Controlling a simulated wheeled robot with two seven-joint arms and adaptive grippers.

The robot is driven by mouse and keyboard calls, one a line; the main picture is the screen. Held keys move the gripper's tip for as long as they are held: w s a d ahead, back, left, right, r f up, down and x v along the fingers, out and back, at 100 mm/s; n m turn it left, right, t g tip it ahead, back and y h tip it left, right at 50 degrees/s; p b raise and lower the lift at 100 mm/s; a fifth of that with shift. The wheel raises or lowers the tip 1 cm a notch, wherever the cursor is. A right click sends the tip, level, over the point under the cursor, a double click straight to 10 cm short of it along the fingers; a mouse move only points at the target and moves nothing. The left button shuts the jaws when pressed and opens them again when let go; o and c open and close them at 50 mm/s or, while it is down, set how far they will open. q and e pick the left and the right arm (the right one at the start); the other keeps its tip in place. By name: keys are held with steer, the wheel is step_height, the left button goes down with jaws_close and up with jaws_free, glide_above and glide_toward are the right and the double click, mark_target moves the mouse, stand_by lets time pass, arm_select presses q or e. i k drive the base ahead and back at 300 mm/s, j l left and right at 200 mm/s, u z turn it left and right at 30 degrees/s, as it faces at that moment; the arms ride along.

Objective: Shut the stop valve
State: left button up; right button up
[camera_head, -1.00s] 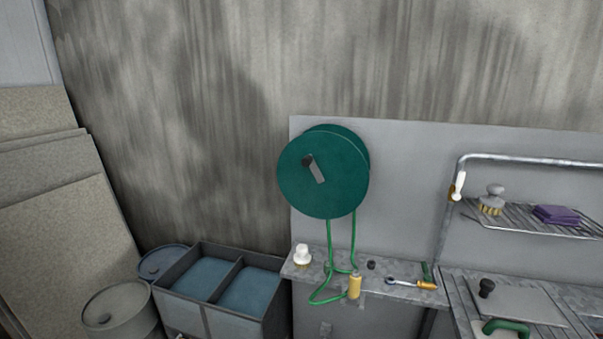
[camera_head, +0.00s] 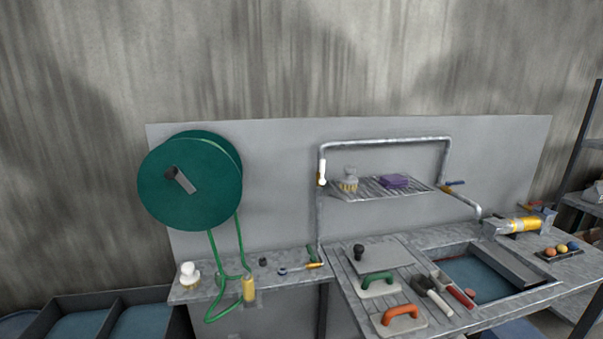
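A grey metal pipe (camera_head: 385,142) arches over the bench against the back panel. A valve with a white lever and brass body (camera_head: 322,172) sits on its left upright; the lever looks roughly upright, along the pipe. I cannot tell from the picture which one is the stop valve. Neither of my grippers is in view.
A green hose reel (camera_head: 188,190) hangs at left with its hose looping down. A wire shelf (camera_head: 410,188) holds a brush and purple sponge. The bench holds a sink (camera_head: 530,291), floats, brushes and a yellow-grey tool (camera_head: 512,226). Blue bins (camera_head: 85,327) stand lower left.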

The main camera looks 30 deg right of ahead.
mark_target(322, 181)
steer(key=l+z, duration=0.15)
steer(key=z, duration=0.3)
steer(key=l+z, duration=0.1)
steer(key=z, duration=0.35)
steer(key=i+j, duration=0.05)
